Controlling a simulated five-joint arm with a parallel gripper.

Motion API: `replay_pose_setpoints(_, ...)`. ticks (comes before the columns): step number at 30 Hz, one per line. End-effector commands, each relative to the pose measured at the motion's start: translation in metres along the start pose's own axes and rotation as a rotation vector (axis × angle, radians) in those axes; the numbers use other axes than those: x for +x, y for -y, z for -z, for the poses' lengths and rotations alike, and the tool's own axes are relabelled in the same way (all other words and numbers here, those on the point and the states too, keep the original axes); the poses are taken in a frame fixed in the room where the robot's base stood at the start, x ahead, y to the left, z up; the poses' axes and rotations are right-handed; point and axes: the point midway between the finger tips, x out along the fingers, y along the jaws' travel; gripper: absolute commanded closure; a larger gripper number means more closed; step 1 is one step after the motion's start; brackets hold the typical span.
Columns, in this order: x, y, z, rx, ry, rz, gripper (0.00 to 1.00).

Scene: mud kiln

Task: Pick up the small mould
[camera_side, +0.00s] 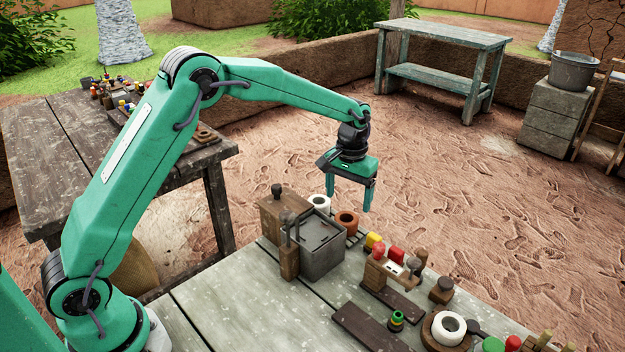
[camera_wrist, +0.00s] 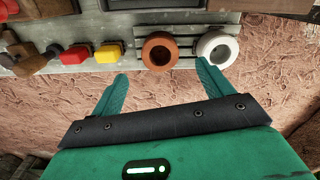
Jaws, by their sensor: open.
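No thing is clearly marked as the small mould, and I cannot tell which piece it is. A terracotta ring (camera_side: 347,231) sits on a slatted rack at the table's far edge. It also shows in the wrist view (camera_wrist: 147,49). A white ring (camera_side: 319,209) stands beside it, and it shows to its right in the wrist view (camera_wrist: 231,44). My gripper (camera_side: 349,204) is open and empty, pointing down above and apart from the terracotta ring. In the wrist view, its fingers (camera_wrist: 162,70) stand apart with the terracotta ring showing beyond the gap.
A grey box (camera_side: 321,258) and wooden blocks stand left of the rings. Red and yellow pieces (camera_side: 374,242), a wooden holder (camera_side: 375,275) and another white ring (camera_side: 448,317) crowd the right. The table's left front (camera_side: 290,315) is clear.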

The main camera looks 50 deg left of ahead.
Motion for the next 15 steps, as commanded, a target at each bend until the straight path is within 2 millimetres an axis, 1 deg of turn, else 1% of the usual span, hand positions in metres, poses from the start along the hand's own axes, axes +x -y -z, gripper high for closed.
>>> replay_pose_setpoints(4, 0.005, 0.0, 0.0, 0.0, 0.001, 0.0, 0.21)
replay_pose_setpoints(11, 0.023, 0.0, -0.001, 0.0, 0.001, 0.0, 0.21)
replay_pose_setpoints(15, 0.026, 0.0, 0.0, 0.001, 0.0, 0.0, 0.21)
